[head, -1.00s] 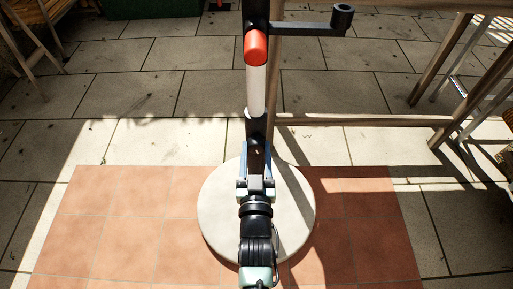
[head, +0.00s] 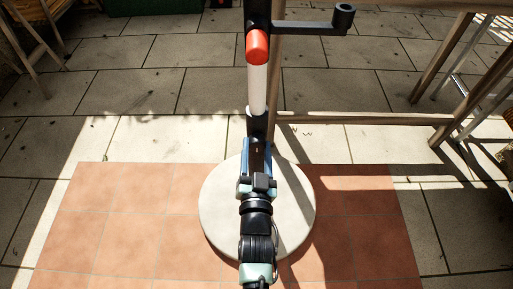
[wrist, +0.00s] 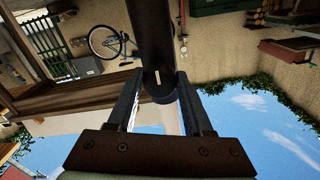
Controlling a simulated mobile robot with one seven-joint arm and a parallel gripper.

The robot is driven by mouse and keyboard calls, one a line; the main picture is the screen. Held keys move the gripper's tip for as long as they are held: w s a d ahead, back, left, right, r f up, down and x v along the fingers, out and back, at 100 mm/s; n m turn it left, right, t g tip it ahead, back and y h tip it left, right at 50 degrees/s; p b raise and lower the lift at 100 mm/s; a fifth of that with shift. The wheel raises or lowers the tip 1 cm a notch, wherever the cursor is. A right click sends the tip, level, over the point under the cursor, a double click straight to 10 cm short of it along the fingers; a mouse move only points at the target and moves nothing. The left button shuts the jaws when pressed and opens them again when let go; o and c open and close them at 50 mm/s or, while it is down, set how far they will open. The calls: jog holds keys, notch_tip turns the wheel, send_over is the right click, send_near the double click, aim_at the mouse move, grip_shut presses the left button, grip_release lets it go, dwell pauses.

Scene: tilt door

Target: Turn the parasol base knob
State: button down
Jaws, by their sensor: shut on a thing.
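The parasol base (head: 222,205) is a round cream disc on terracotta tiles in the head view. A pole (head: 257,90), dark and white with a red rounded part, rises above it along the picture's middle line. My gripper (head: 256,150) is over the far part of the disc, with its bluish fingers closed around a dark part at the pole's foot. In the wrist view a dark round-ended piece (wrist: 157,50) with a small pale mark lies between the two fingers (wrist: 159,82). It appears to be the knob, but its outline is partly hidden by my gripper.
A black bracket (head: 310,28) sticks out to the right of the pole. Wooden furniture (head: 440,90) stands at the right, and a wooden chair (head: 35,40) at the upper left. The tiles (head: 130,225) beside the base are clear.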

jog(key=shift+f, duration=0.1)
jog(key=shift+c, duration=1.5)
grip_release()
jog(key=shift+s, duration=0.1)
jog(key=s+p, duration=0.4)
jog(key=s, duration=0.8)
jog(key=shift+s, duration=0.4)
